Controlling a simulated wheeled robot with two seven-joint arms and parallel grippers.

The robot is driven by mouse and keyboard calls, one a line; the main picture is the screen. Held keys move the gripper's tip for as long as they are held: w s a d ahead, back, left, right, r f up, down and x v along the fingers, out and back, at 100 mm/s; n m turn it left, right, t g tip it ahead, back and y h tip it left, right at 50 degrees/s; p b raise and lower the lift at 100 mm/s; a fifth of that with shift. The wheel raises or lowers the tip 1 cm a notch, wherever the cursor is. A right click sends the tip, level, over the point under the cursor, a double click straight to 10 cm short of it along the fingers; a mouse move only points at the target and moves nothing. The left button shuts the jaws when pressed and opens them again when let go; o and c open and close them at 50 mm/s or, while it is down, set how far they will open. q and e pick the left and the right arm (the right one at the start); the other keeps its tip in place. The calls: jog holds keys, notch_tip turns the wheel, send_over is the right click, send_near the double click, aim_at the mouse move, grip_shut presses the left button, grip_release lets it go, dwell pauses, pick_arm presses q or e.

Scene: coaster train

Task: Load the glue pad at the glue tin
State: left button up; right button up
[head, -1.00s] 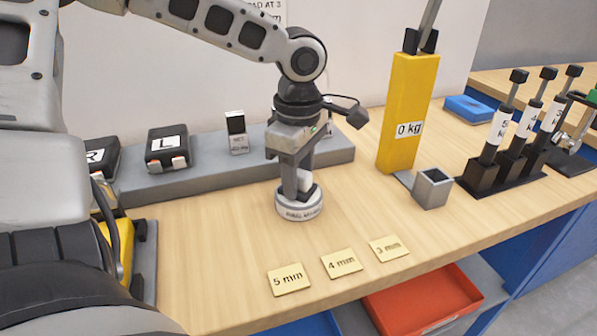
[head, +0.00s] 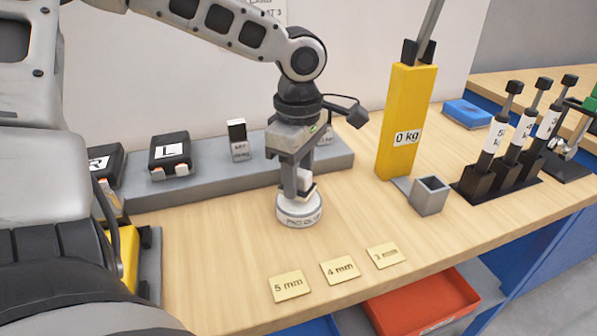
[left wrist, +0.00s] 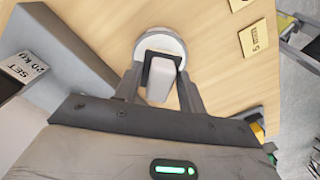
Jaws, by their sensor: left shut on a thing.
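The glue tin (head: 300,217) is a low, round white tin with dark lettering on its side, standing on the wooden bench. My left gripper (head: 299,190) points down over it and is shut on the glue pad (head: 305,181), a pale block with a dark lower part. In the left wrist view the pad (left wrist: 160,78) sits between the two fingers, over the tin's round rim (left wrist: 143,45). The pad's underside is hidden, so I cannot tell whether it touches the tin's contents. My right gripper is not in view.
A grey shelf (head: 230,178) with dark blocks runs behind the tin. A yellow 0 kg post (head: 404,125) and a grey square cup (head: 430,196) stand to the right. Plates marked 5 mm (head: 290,286), 4 mm (head: 340,270) and 3 mm (head: 383,256) lie in front.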

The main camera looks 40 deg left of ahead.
aim_at(299, 171)
pick_arm(q)
jog(key=shift+r+p, duration=2.15)
jog(key=shift+r, duration=0.4)
